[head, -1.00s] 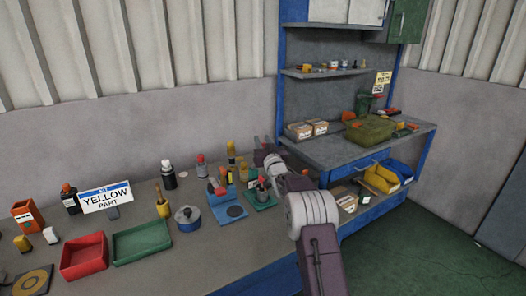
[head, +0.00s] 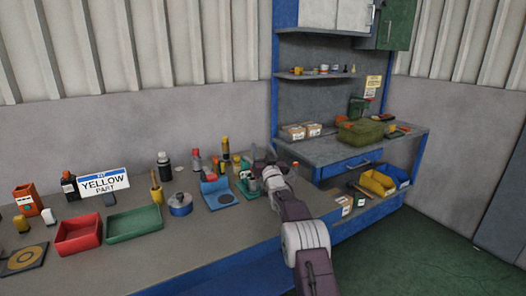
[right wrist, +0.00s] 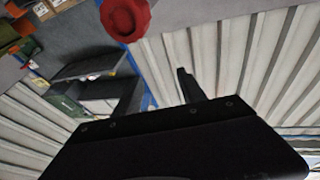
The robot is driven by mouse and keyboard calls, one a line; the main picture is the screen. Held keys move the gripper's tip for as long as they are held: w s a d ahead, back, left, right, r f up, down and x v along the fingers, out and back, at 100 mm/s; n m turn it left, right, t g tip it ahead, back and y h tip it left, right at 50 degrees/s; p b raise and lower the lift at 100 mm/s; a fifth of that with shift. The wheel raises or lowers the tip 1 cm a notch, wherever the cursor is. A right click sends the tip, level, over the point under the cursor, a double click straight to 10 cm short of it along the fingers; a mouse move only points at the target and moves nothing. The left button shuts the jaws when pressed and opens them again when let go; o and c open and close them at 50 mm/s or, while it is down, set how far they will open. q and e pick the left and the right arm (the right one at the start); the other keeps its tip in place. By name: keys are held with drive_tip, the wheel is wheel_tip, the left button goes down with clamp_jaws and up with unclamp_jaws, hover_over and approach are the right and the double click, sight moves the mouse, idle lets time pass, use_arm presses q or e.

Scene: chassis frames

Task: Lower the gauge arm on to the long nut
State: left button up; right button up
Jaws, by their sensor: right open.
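My right gripper (head: 257,160) is over the workbench near its right end, above a small green fixture (head: 245,187). In the right wrist view its two dark fingers (right wrist: 160,85) stand apart with nothing between them. A red, rounded knob-like part (right wrist: 125,18) shows just beyond the fingertips, apart from them; it may belong to the gauge arm. My wrist and gripper partly cover the green fixture in the head view. I cannot make out the long nut or tell the gauge arm's angle. My left gripper is out of view.
A blue stand (head: 216,190) with a dark disc is left of the fixture. Several bottles stand behind. A blue round tin (head: 180,206), green tray (head: 134,222) and red tray (head: 79,236) lie further left. A blue-framed shelf bench (head: 352,152) stands at the right.

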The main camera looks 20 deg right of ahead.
drive_tip(key=shift+s+a, duration=0.1)
drive_tip(key=shift+s, duration=0.5)
drive_tip(key=b+v, duration=0.4)
drive_tip(key=v, duration=0.4)
drive_tip(key=shift+f, duration=0.1)
